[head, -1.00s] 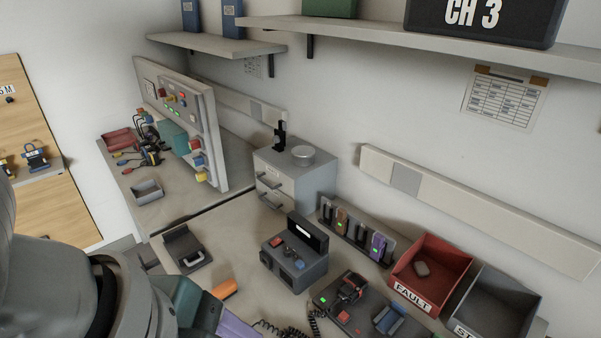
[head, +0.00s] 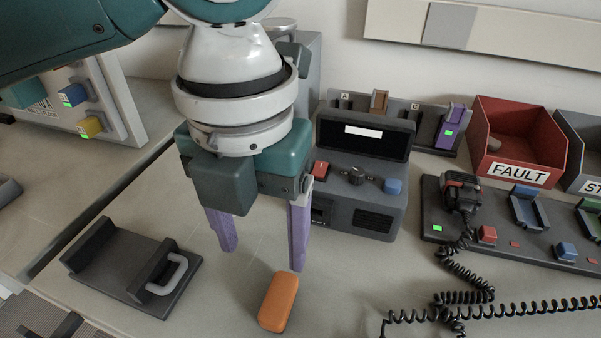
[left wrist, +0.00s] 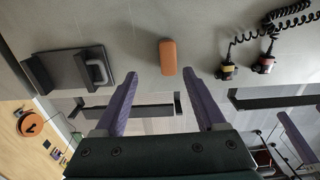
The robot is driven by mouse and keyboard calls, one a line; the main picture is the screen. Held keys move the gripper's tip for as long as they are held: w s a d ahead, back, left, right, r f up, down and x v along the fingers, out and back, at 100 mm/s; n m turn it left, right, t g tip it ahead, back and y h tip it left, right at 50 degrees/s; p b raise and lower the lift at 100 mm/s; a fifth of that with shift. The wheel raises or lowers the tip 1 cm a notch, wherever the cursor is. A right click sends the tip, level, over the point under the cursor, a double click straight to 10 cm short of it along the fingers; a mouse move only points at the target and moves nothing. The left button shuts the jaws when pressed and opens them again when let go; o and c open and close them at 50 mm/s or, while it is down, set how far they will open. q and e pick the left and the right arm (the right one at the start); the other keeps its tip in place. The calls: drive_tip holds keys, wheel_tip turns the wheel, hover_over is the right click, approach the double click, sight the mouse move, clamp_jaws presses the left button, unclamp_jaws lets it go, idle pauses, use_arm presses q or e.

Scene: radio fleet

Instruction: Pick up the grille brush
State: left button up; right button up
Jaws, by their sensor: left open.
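The grille brush appears to be the orange, rounded block (head: 279,302) lying on the bench near the front. It also shows in the left wrist view (left wrist: 168,57), ahead of the fingertips and between their lines. My left gripper (head: 262,258) is open and empty, with its purple fingers pointing down. In the head view it is above and just behind the orange block, apart from it. In the left wrist view both fingers (left wrist: 164,100) are spread on either side. The block's underside is hidden. A purple bar at the right of the left wrist view may be part of my right gripper.
A dark stand with a grey handle (head: 130,265) is left of the block. A grey control box (head: 365,205) stands behind. A radio base (head: 520,235) with a coiled cord (head: 470,298) is to the right, near the red FAULT bin (head: 520,140). The bench around the block is clear.

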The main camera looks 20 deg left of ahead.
sight(280, 290)
use_arm(q)
drive_tip(key=f, duration=0.4)
drive_tip(key=shift+d+f+b, duration=0.2)
drive_tip(key=shift+d+b, duration=0.15)
drive_tip(key=shift+d, duration=0.05)
drive_tip(key=f, duration=0.3)
drive_tip(key=f+b, duration=0.1)
drive_tip(key=f, duration=0.1)
drive_tip(key=shift+d, duration=0.3)
use_arm(e)
drive_tip(key=shift+d+f, duration=0.25)
drive_tip(key=shift+f, duration=0.25)
drive_tip(key=shift+d+f, duration=0.2)
drive_tip(key=shift+f, duration=0.3)
use_arm(q)
drive_tip(key=shift+c, duration=0.4)
drive_tip(key=shift+c, duration=0.7)
clamp_jaws()
